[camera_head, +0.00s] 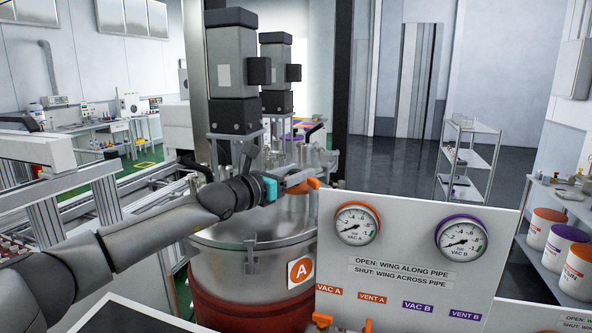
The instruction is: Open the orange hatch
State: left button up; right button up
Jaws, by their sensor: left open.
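A steel tank (240,262) with a red lower band and an orange letter A label stands in the middle. An orange part (303,187), which looks like the hatch's handle, shows on the tank's lid at the right. My left gripper (294,183) reaches over the lid from the left, its tip at the orange part and its jaws open. I cannot tell whether the fingers touch it. The rest of the hatch is hidden behind the gripper and the gauge panel. My right gripper is not in view.
A white gauge panel (400,275) with two dials stands close in front, right of the tank. Tall motors (233,75) rise above the lid. A conveyor frame (105,200) is at left. Shelves (468,160) and several drums (562,247) stand at right.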

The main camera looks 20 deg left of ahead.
pick_arm(q)
jog(key=shift+c, duration=0.2)
grip_shut()
dwell(1.2)
